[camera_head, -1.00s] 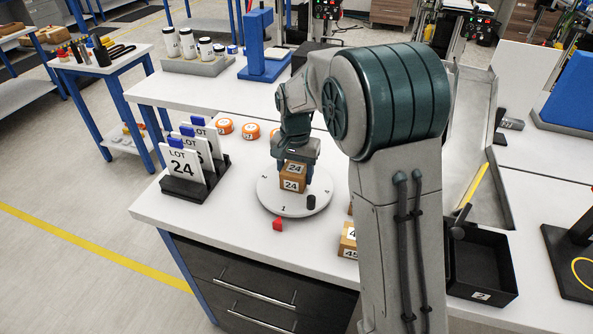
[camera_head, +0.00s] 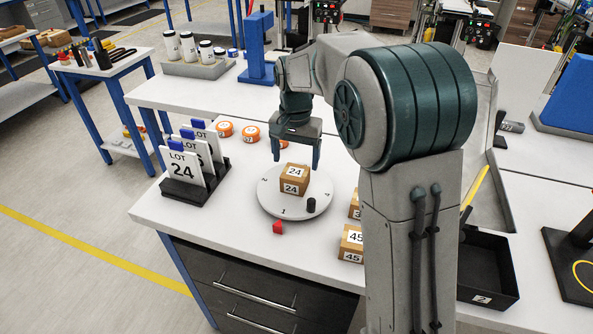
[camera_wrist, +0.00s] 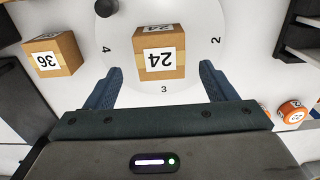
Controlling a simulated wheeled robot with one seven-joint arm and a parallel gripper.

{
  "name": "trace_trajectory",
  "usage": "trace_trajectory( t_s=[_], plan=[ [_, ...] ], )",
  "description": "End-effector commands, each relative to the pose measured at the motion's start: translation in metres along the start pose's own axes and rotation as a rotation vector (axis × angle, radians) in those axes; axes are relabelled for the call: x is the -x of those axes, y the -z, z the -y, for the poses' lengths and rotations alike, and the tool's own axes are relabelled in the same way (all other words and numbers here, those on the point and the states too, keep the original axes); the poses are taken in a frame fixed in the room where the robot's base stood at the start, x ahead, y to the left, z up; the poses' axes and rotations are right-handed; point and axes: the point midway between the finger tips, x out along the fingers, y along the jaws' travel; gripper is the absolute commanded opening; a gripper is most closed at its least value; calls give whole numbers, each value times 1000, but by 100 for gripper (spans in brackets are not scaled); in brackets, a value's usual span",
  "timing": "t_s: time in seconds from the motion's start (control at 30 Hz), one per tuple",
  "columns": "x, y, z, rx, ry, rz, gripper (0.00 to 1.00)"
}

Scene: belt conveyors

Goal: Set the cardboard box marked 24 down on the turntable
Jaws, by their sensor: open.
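The cardboard box marked 24 (camera_head: 293,180) rests upright on the white round turntable (camera_head: 269,204), near its middle. My gripper (camera_head: 296,165) is open and empty, raised behind and above the box in the head view. In the wrist view the box (camera_wrist: 159,53) lies beyond and between the two open fingers (camera_wrist: 160,90), with none touching it. The turntable (camera_wrist: 205,30) shows printed numbers around its rim there. A small black cylinder (camera_head: 311,205) stands on the turntable's edge.
A box marked 45 (camera_head: 351,243) and a box marked 36 (camera_wrist: 51,54) stand beside the turntable. A red piece (camera_head: 278,227) lies in front. A rack of lot cards (camera_head: 190,170) is at left, orange round pieces (camera_head: 249,132) behind. A black bin (camera_head: 487,270) is at right.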

Motion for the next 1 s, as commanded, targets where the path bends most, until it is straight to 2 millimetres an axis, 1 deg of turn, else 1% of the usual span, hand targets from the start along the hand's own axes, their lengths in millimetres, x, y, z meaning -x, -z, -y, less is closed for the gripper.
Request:
trace_trajectory(
  t_s=[0.03,0.1,0.23,0.33,0.47,0.57,0.67,0.77,0.8,0.87,0.9,0.97,1.0],
  plan=[
    [12,1,0,0,3,-4,78],
    [26,1,0,0,3,-3,78],
    [45,1,0,-1,1,-1,78],
    [53,0,0,-1,1,0,78],
    [58,0,0,0,1,0,78],
    [61,-4,-7,7,5,-5,78],
    [66,-15,-25,31,18,-20,78],
    [71,-35,-53,74,37,-46,78],
    [72,-45,-65,94,44,-59,78],
    [72,-61,-83,127,52,-79,78],
    [71,-72,-95,150,57,-93,78],
    [68,-88,-112,182,63,-115,78],
    [65,-100,-122,204,65,-130,78]
  ],
)
